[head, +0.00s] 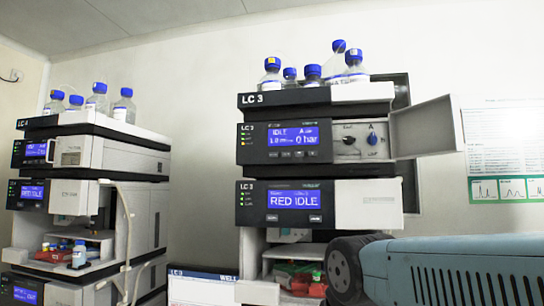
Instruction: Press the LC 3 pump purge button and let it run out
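The LC 3 stack stands right of centre in the head view. Its pump module (247,158) is the upper unit, with a blue display (293,140) reading IDLE and 0 bar. A row of small dark buttons (299,154) sits under the display; their labels are too small to read, so I cannot tell which is purge. The pump's right-hand door (425,128) is swung open, showing a blue-marked valve knob (372,139). My gripper is not in view; only part of my pale blue arm shows at the lower right, in front of the stack's lower part.
Below the pump, another LC 3 unit (247,205) shows RED IDLE. Solvent bottles (313,75) stand on top of the stack. Another stack (110,150) with tubing stands at left. A poster (505,130) hangs at right. The open door juts out to the right.

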